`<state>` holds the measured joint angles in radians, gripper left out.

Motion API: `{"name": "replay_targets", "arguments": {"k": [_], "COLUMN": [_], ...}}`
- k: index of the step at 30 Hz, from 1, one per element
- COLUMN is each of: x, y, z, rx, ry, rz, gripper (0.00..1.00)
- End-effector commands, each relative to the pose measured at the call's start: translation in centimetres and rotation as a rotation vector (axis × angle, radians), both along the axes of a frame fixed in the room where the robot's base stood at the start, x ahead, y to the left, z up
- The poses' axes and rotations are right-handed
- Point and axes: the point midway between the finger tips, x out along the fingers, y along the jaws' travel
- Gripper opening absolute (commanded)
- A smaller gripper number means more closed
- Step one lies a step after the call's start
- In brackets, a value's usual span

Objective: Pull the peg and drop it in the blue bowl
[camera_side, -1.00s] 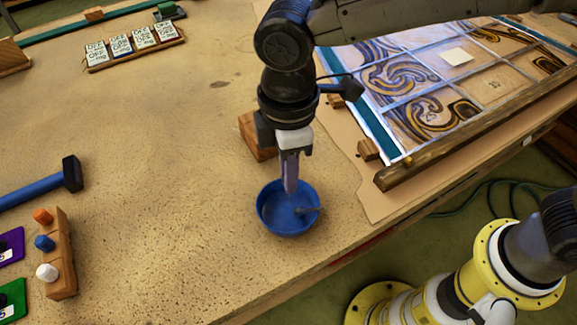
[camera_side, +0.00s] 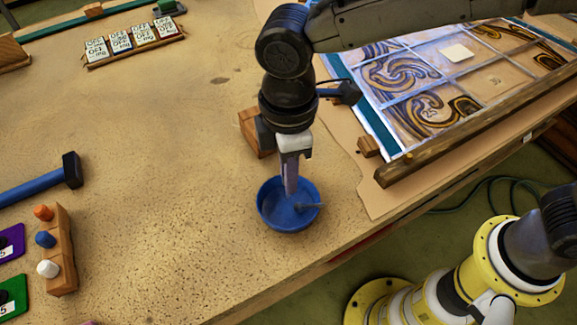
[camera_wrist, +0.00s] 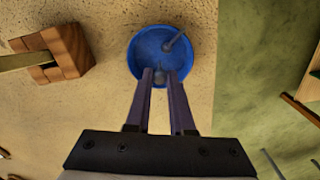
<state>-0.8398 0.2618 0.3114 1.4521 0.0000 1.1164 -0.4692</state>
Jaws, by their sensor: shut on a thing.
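The blue bowl (camera_side: 270,218) stands on the tabletop near the front edge, directly below my gripper. It also shows in the wrist view (camera_wrist: 139,58). My gripper (camera_side: 290,190) points down with its fingertips over or just inside the bowl opening. In the wrist view my gripper (camera_wrist: 160,76) has a small grey piece (camera_wrist: 160,79), seemingly the peg, between the fingertips. Most of that piece is hidden. A separate thin grey nail-like piece (camera_wrist: 174,41) lies in the bowl against its rim; the side view shows it too (camera_side: 308,206).
A wooden block (camera_side: 250,130) stands just behind the bowl. The leaded panel (camera_side: 440,80) with its wooden bar (camera_side: 455,143) lies to the right. A hammer (camera_side: 35,188) and a wooden rack of coloured knobs (camera_side: 62,250) are at left. The table between is clear.

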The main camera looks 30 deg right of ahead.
Motion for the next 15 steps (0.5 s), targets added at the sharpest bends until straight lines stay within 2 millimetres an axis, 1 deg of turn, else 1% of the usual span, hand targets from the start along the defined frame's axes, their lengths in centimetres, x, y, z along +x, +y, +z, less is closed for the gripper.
{"name": "replay_targets", "arguments": {"k": [15], "x": [0.00], "y": [0.00], "z": [-0.73], "rx": [0.000], "ry": [0.000], "rz": [0.000], "gripper": [0.00]}}
